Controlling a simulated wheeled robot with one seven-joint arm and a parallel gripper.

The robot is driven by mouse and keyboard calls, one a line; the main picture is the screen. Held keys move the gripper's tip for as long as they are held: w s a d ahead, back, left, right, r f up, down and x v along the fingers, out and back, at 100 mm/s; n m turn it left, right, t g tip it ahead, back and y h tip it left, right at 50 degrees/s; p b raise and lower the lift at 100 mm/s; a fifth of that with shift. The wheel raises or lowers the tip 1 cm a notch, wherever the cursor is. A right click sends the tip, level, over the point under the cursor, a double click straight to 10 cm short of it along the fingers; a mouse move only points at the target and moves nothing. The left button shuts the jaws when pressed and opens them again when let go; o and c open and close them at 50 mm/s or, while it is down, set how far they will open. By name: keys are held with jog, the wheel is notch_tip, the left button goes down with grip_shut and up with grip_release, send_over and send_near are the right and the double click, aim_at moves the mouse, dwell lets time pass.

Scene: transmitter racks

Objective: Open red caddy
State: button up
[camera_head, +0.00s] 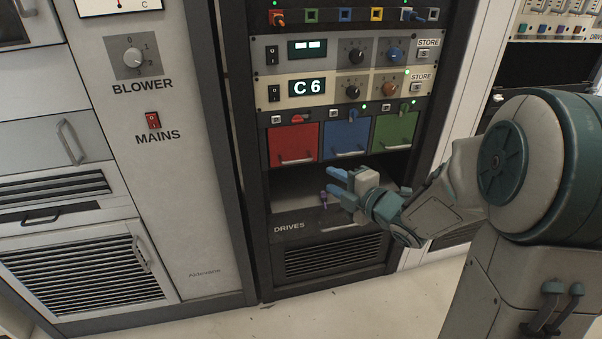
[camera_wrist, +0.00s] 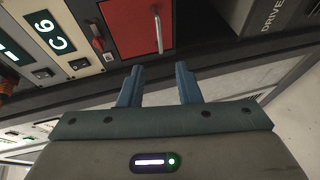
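The red caddy (camera_head: 293,144) is a square red front with a pale bar handle (camera_head: 297,160) near its lower edge, at the left of a row of three in the rack. It looks closed. In the wrist view the red caddy (camera_wrist: 137,27) is beyond my fingertips, with its handle (camera_wrist: 157,30) upright in the picture. My gripper (camera_head: 332,184) is in front of the open bay below the caddies, lower and to the right of the red one. In the wrist view my gripper (camera_wrist: 159,72) has its two blue fingers apart, with nothing between them.
A blue caddy (camera_head: 347,137) and a green caddy (camera_head: 394,130) stand right of the red one. A red switch (camera_head: 299,118) sits above the row. A drawer or shelf marked DRIVES (camera_head: 310,226) lies below. A grey cabinet (camera_head: 160,190) stands at the left.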

aim_at(298, 162)
jog(key=b+x, duration=0.2)
jog(key=x, duration=1.1)
jog(key=shift+w+a+b, duration=0.2)
jog(key=shift+w+b, duration=0.05)
jog(key=shift+b, duration=0.05)
jog(key=shift+r, duration=0.1)
grip_shut()
jog(key=shift+s, duration=0.1)
